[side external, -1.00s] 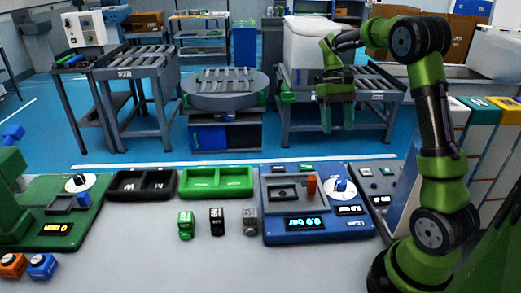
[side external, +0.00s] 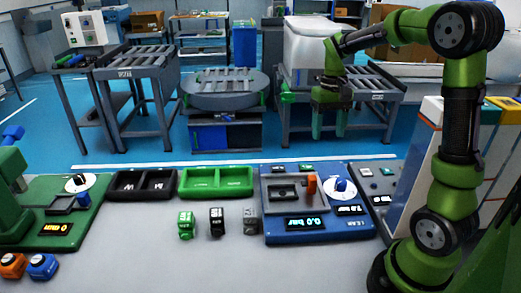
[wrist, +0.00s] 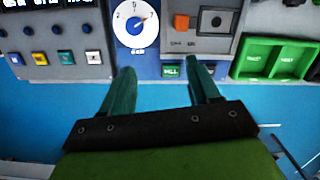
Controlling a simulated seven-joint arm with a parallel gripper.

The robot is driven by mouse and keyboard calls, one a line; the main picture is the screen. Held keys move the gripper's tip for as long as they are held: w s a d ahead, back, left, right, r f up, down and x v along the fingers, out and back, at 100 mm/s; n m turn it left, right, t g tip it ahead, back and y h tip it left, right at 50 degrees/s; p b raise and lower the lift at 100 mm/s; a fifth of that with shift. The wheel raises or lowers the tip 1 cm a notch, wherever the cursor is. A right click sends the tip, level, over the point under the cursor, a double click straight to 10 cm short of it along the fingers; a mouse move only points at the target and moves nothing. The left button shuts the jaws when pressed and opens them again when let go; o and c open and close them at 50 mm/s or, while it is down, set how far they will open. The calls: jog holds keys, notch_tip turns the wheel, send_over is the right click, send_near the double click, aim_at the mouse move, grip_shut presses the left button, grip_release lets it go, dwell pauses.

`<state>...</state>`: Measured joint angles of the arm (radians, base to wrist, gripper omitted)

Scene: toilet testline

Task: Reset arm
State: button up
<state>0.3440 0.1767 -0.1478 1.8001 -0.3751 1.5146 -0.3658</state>
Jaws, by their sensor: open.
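My green arm stands at the right of the side view. My gripper (side external: 328,122) hangs in the air beyond the far edge of the bench, fingers pointing down, in front of the roller table. It is open and empty. In the wrist view its two green fingers (wrist: 158,92) are spread apart with nothing between them. Beyond the fingertips are a dial and the blue leak tester panel (side external: 318,238).
A green tray (side external: 217,194) and a black tray (side external: 143,196) lie along the far edge. A green block (side external: 186,225), a black block (side external: 217,222) and a grey block (side external: 250,221) stand before them. A green panel (side external: 90,228) is at left. The front middle is clear.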

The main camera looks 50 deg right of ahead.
jog(key=s+a+r+n+t, duration=0.1)
jog(key=s+a+t, duration=0.3)
jog(key=a, duration=0.5)
jog(key=s+a+r+n+t+y, duration=0.1)
jog(key=s+a+r+t, duration=0.3)
jog(key=a, duration=0.6)
jog(key=shift+s+r+n, duration=0.2)
jog(key=shift+s+n, duration=0.05)
jog(key=shift+n, duration=0.15)
